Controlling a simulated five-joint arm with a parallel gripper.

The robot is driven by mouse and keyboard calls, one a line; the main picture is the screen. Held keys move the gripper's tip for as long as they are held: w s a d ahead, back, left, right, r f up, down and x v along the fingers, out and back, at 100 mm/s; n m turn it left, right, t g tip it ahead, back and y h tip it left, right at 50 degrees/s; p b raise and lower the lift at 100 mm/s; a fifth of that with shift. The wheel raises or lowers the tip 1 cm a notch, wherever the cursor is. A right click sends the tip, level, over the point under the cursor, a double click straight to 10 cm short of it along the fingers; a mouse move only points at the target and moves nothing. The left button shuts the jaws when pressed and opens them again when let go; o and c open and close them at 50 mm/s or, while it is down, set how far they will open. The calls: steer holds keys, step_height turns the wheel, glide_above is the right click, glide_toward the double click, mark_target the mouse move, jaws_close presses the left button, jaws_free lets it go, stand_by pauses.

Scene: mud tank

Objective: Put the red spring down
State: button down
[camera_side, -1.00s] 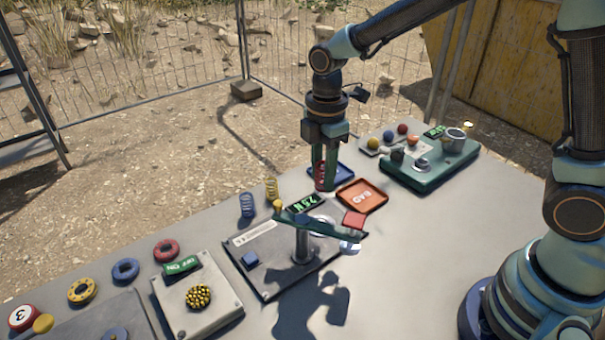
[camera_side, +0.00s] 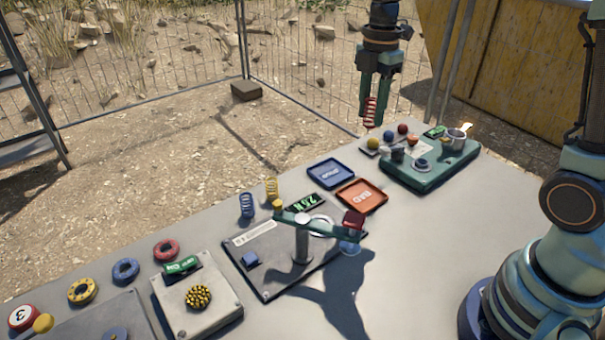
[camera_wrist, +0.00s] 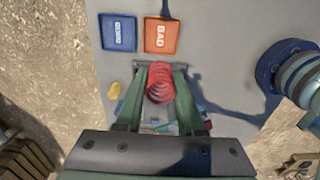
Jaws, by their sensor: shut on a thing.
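My gripper (camera_side: 370,112) is shut on the red spring (camera_side: 371,111) and holds it up in the air, well above the table, near its far edge in the side view. In the wrist view the red spring (camera_wrist: 160,83) sits between the two green fingers of my gripper (camera_wrist: 159,88). The blue tray (camera_side: 331,173) and the orange-red tray marked BAD (camera_side: 362,195) lie flat on the table and look empty. In the wrist view the blue tray (camera_wrist: 118,33) is left of the BAD tray (camera_wrist: 161,36).
A blue spring (camera_side: 247,205) and a yellow spring (camera_side: 271,189) stand by a balance device (camera_side: 302,245) with a lit display. A green scale-like station (camera_side: 430,165) stands at the back right. A grey button box (camera_side: 198,297) and several rings are at the front left. Bare table lies on the right.

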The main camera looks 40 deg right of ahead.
steer(key=f, duration=1.3)
steer(key=d+f, duration=0.1)
steer(key=f, duration=0.6)
steer(key=shift+f, duration=0.1)
steer(key=c, duration=0.5)
jaws_free()
step_height(320, 180, up, 12)
step_height(320, 180, up, 8)
steer(key=m+t, duration=0.3)
steer(key=m, duration=0.5)
glide_above(362, 197)
steer(key=s+a, duration=0.2)
steer(key=s, duration=0.3)
steer(key=shift+s+a+r+m+t, duration=0.55)
steer(key=shift+s+m, duration=0.55)
steer(key=shift+m, duration=0.55)
steer(key=shift+s+a+r+m+t, duration=0.3)
steer(key=shift+s+r+m, duration=0.55)
steer(key=shift+m, duration=0.85)
steer(key=shift+s+a+r+m+t, duration=0.45)
steer(key=shift+s+m, duration=0.85)
steer(key=shift+m, duration=0.35)
